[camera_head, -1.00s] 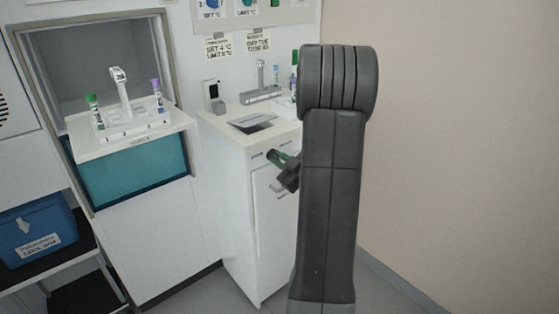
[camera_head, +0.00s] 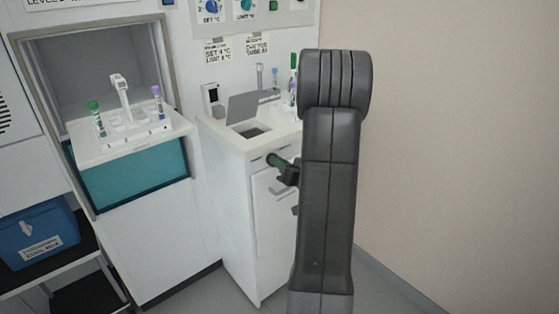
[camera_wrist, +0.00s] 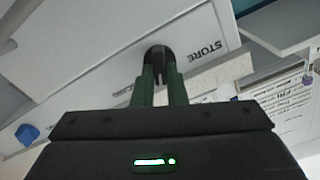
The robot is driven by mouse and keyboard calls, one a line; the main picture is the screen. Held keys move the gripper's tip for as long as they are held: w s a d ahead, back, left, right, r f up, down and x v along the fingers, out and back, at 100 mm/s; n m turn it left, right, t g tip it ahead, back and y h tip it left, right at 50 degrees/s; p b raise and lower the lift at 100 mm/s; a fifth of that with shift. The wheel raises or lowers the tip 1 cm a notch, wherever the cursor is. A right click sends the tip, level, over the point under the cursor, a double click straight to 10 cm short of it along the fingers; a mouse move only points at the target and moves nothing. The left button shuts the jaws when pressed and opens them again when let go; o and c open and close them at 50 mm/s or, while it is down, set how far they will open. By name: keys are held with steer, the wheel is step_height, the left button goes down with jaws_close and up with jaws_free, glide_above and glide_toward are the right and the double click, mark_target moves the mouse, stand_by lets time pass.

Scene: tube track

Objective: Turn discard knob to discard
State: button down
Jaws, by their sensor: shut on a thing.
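The discard knob (camera_wrist: 158,53) is black and round-ended, on the white cabinet front in the wrist view. The green fingers of my gripper (camera_wrist: 158,80) are closed around it. The word STORE is on the panel to the right of the knob. Another marking left of the fingers is partly hidden and unreadable. In the head view my gripper (camera_head: 279,161) is at the upper front of the white cabinet (camera_head: 228,200), and its fingers hide the knob. On the cabinet top a grey lid (camera_head: 242,108) stands raised behind a dark opening (camera_head: 256,133).
A white rack (camera_head: 135,132) with capped tubes sits on the hatch shelf at left. A blue cool box (camera_head: 40,237) rests on a black shelf at lower left. More tubes stand on the cabinet top behind my arm. The beige wall at right is clear.

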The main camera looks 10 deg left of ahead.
steer(key=shift+m+p, duration=0.55)
steer(key=shift+m, duration=0.95)
steer(key=shift+f, duration=0.1)
steer(key=c, duration=1.5)
jaws_free()
steer(key=shift+d, duration=0.1)
steer(key=shift+o, duration=0.2)
steer(key=v, duration=1.3)
steer(key=shift+s+d, duration=0.25)
steer(key=x, duration=1.3)
steer(key=shift+w+a, duration=0.3)
